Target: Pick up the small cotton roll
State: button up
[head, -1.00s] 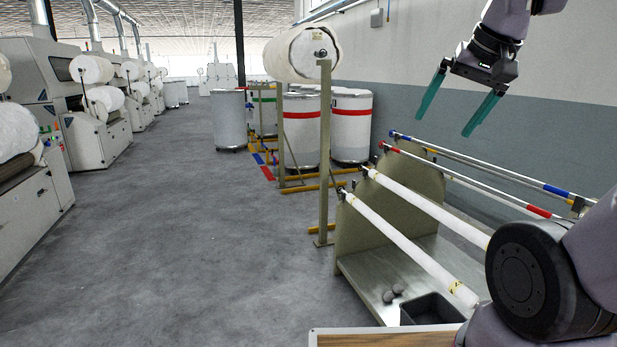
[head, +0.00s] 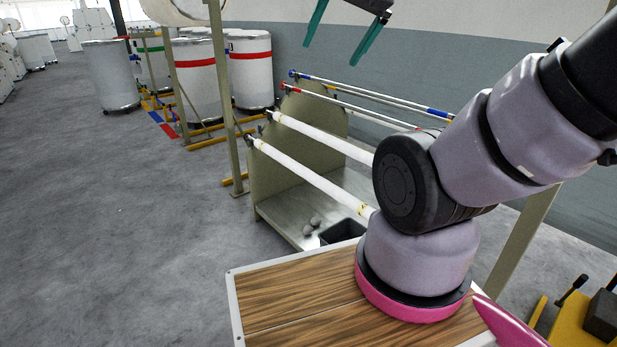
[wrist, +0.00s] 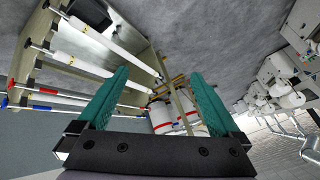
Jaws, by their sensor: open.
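I cannot make out for certain which thing is the small cotton roll. White-covered bars (head: 305,178) lie along the rack, above that shelf. My gripper (head: 330,55) is at the top of the head view, up near the wall, with its teal fingers apart and nothing between them. In the wrist view, my gripper (wrist: 160,73) is also open and empty, and the rack (wrist: 95,50) is at upper left.
A large cotton roll (head: 185,8), cut off by the top edge, hangs on a post. Drums with red bands (head: 250,75) stand behind the rack. My wood-topped base is at the bottom. A yellow object (head: 575,325) is at lower right. The floor at left is clear.

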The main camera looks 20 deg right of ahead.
aim_at(362, 210)
jog(key=i+j+z, duration=0.4)
jog(key=i, duration=0.25)
jog(key=i+j+z, duration=0.35)
jog(key=i+j, duration=0.2)
jog(key=i+j+z, duration=0.4)
jog(key=j, duration=0.35)
jog(key=i, duration=0.1)
